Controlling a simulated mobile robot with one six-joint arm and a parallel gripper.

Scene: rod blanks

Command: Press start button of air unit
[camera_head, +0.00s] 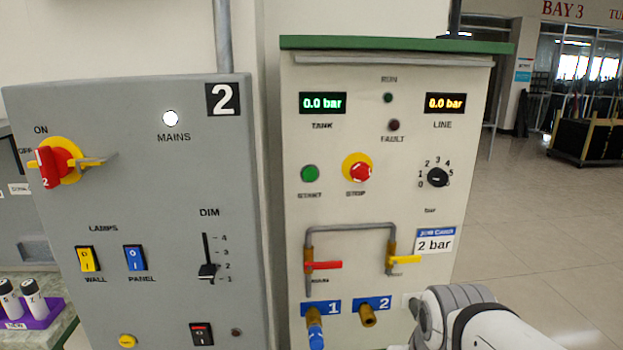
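The air unit (378,205) is a cream panel with a green top. Its green START button (310,173) is at the left, under the TANK display (323,103), which reads 0.0 bar. The LINE display (445,103) also reads 0.0 bar. The RUN lamp (388,98) and the FAULT lamp (394,125) look dark. The red STOP button (360,172) on a yellow ring is right of START. Part of my arm shows at the bottom right, in front of the unit's lower right corner. My gripper is not in view.
A grey cabinet marked 2 (150,200) stands close at the left, with a red rotary switch (55,165) projecting. A pressure knob (438,177), a red valve lever (323,266) and a yellow lever (404,260) project from the unit. Open floor (540,230) lies right.

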